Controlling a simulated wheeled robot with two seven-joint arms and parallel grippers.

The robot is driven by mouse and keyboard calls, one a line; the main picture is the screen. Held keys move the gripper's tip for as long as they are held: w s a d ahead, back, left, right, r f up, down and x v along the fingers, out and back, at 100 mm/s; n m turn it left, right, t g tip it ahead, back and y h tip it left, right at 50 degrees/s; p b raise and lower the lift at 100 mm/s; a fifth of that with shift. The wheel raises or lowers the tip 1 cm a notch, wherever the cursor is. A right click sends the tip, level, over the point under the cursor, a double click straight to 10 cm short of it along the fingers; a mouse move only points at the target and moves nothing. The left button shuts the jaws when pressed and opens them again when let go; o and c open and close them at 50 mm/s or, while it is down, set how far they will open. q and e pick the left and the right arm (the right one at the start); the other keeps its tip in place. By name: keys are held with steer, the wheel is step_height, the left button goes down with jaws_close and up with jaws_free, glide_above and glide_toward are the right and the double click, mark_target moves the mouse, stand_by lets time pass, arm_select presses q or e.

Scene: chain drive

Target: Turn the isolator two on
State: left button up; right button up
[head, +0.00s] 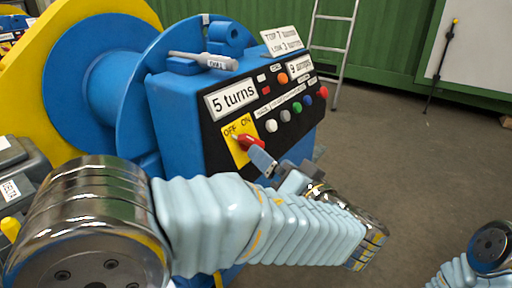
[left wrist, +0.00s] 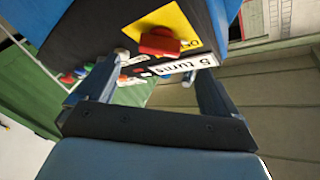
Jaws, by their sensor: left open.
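A red switch handle (head: 250,142) sits on a yellow plate (head: 237,155) marked OFF and ON, at the lower left of the blue control box's black front. I cannot read a number naming this isolator. One end of the handle lies near the OFF word; its exact setting is hard to tell. In the left wrist view the red handle (left wrist: 160,41) lies ahead of my left gripper (left wrist: 158,68), whose fingers are apart with nothing between them. In the head view my left gripper (head: 262,160) is close in front of the handle; contact cannot be told. My right gripper is out of view.
The blue box (head: 170,115) carries a "5 turns" label (head: 231,98) and several coloured buttons (head: 284,115) right of the switch. A big blue reel (head: 95,75) stands at left. A ladder (head: 330,45) stands behind.

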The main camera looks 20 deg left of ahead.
mark_target(251, 142)
arm_select(q)
steer(key=x, duration=0.7)
steer(key=shift+a, duration=0.2)
steer(key=shift+w+f, duration=0.1)
steer(key=c, duration=1)
steer(key=shift+c, duration=0.2)
